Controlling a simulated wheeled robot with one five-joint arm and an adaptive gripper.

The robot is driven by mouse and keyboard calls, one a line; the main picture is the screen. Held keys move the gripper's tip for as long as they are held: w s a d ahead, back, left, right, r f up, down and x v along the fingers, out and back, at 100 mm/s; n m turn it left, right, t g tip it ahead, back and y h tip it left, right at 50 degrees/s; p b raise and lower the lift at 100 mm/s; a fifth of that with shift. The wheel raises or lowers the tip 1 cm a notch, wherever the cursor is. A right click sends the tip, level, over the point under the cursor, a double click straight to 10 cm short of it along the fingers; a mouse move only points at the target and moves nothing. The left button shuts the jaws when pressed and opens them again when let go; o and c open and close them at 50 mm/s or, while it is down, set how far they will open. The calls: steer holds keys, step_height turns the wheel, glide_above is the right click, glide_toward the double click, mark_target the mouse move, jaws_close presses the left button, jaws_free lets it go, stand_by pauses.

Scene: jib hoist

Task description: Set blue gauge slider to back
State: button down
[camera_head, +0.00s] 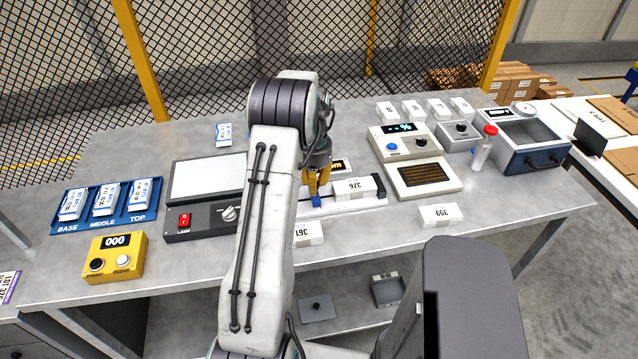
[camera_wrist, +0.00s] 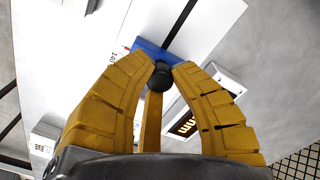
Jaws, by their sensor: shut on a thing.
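The blue gauge slider (camera_head: 316,202) sits on the white gauge (camera_head: 350,206) near the middle of the bench. In the wrist view the slider (camera_wrist: 148,47) is a blue bar with a black knob (camera_wrist: 160,76). My gripper (camera_head: 317,185) has its yellow fingers (camera_wrist: 162,68) shut around that knob. A white box marked 376 (camera_head: 354,188) lies on the gauge, to the right of the slider. My arm hides the gauge's left end.
A small display (camera_head: 341,166) stands behind the gauge. A white box marked 361 (camera_head: 308,234) is in front, close to my arm. A lamp unit (camera_head: 203,221) is at left. A box marked 399 (camera_head: 438,215) and a slotted device (camera_head: 423,177) are at right.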

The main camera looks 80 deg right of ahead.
steer(key=c, duration=1)
jaws_free()
steer(key=shift+w+a, duration=0.15)
steer(key=shift+w, duration=0.1)
steer(key=shift+c, duration=0.2)
step_height(320, 180, up, 12)
